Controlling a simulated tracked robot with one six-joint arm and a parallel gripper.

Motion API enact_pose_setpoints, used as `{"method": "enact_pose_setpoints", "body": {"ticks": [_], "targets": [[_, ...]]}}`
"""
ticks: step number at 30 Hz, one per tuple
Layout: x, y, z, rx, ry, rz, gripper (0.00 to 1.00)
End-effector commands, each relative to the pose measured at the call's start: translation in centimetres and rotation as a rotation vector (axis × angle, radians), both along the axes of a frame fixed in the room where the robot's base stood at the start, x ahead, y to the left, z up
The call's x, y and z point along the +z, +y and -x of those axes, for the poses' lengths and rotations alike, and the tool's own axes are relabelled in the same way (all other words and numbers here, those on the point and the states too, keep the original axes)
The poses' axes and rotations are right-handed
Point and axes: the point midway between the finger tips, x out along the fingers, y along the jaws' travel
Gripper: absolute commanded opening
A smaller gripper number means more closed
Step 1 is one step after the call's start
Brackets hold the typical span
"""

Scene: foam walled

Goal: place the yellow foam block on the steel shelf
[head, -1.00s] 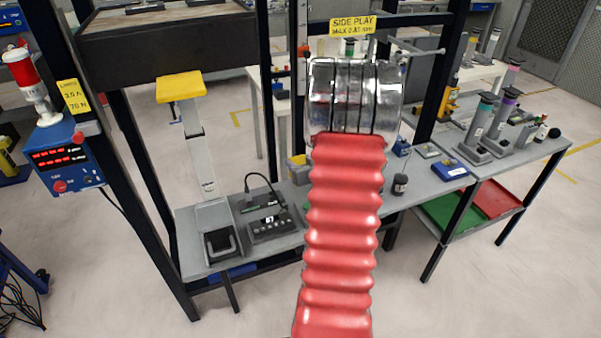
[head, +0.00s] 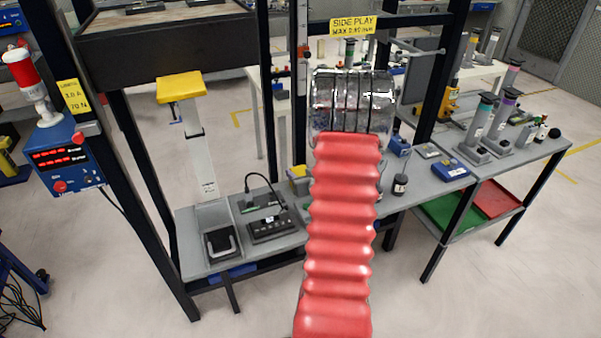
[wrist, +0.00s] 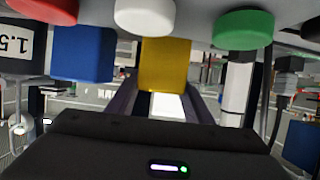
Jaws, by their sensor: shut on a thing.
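In the wrist view the yellow foam block (wrist: 165,66) is upright between the two dark fingers of my gripper (wrist: 164,98). The fingers are shut on its sides. Its far end meets or overlaps the grey surface at the top of the picture; I cannot tell whether they touch. In the head view my red bellows arm and chrome cuff hide my gripper and the held block. I cannot tell for certain which surface is the steel shelf; a dark raised shelf (head: 165,48) stands at the upper left.
A blue block (wrist: 84,54) is left of the held block in the wrist view. Red (wrist: 45,8), white (wrist: 146,16) and green (wrist: 243,29) round pieces are close by. The grey bench (head: 186,243) bears several devices. A yellow-topped stand (head: 181,87) rises at left.

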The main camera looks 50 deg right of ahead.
Motion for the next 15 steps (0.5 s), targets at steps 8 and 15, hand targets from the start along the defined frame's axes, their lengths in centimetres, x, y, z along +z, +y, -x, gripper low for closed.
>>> {"method": "enact_pose_setpoints", "body": {"ticks": [8, 15], "targets": [[-0.01, 0.01, -0.01, 0.000, 0.000, 0.000, 0.65], [0.01, 0.01, -0.01, 0.000, 0.000, 0.000, 0.65]]}}
